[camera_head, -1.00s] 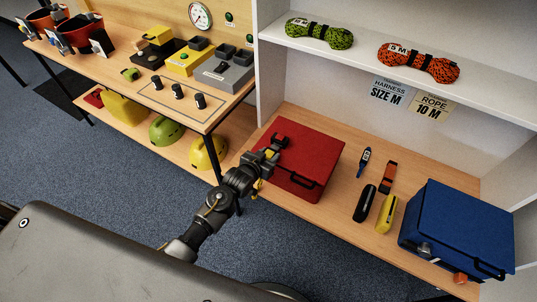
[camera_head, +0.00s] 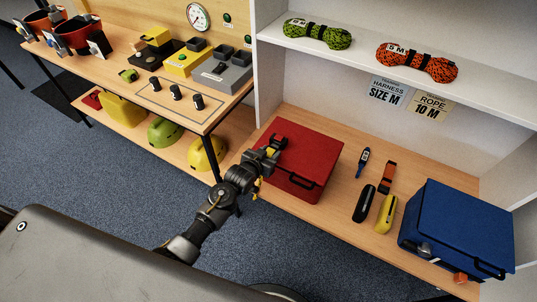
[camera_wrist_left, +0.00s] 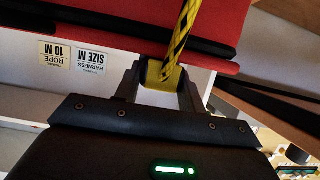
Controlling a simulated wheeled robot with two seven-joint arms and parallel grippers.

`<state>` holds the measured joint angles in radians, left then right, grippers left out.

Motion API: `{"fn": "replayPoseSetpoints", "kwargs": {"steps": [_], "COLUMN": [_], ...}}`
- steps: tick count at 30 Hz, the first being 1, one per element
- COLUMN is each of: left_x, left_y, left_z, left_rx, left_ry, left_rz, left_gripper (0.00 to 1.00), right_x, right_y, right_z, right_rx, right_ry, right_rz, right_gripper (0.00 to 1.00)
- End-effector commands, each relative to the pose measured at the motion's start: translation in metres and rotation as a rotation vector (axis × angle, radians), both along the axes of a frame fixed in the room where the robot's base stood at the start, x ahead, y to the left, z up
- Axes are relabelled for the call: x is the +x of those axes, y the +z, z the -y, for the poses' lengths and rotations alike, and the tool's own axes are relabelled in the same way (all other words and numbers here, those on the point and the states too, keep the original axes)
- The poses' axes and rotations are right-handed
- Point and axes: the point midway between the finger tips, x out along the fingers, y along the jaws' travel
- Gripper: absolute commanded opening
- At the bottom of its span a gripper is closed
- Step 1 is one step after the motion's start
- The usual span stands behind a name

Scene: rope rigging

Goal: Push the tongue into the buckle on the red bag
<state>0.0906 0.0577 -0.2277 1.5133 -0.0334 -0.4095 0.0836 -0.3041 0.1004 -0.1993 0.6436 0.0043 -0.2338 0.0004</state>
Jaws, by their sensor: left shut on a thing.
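The red bag (camera_head: 312,150) lies on the wooden shelf, with a black handle on its near side; its red side also fills the top of the left wrist view (camera_wrist_left: 120,12). My left gripper (camera_head: 272,150) is at the bag's left edge. In the left wrist view its fingers (camera_wrist_left: 160,85) are shut on a yellow piece, which I take for the tongue (camera_wrist_left: 156,72). A yellow-and-black strap (camera_wrist_left: 182,35) runs up from it across the bag. A dark part (camera_head: 279,140) beside the fingertips may be the buckle; I cannot tell whether the tongue touches it. My right gripper is out of view.
A blue bag (camera_head: 460,225) stands to the right on the same shelf. Several small tools, including a yellow one (camera_head: 386,214), lie between the bags. Rope coils (camera_head: 417,62) rest on the upper shelf. A workbench (camera_head: 130,90) stands at the left.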

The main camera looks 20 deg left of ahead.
Motion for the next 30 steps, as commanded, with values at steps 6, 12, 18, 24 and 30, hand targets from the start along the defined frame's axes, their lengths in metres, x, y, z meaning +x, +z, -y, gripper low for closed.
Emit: {"fn": "replayPoseSetpoints", "kwargs": {"steps": [6,12,18,24,30], "left_x": [0.005,0.009,0.014,0.017,0.017], "left_y": [0.001,0.000,0.000,0.001,0.000], "left_z": [0.001,0.002,0.003,0.004,0.004], "left_rx": [0.000,0.000,0.000,0.000,0.000], "left_ry": [0.000,0.000,0.000,0.000,0.000], "left_rz": [0.002,0.001,0.001,0.001,0.001], "left_gripper": [0.17,0.17,0.17,0.44,0.65], "right_x": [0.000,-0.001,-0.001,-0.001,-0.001], "right_y": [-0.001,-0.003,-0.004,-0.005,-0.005], "right_z": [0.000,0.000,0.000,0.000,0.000], "right_rx": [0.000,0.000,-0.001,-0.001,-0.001], "right_ry": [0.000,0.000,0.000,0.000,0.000], "right_rz": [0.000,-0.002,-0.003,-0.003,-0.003], "right_gripper": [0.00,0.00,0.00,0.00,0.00]}}
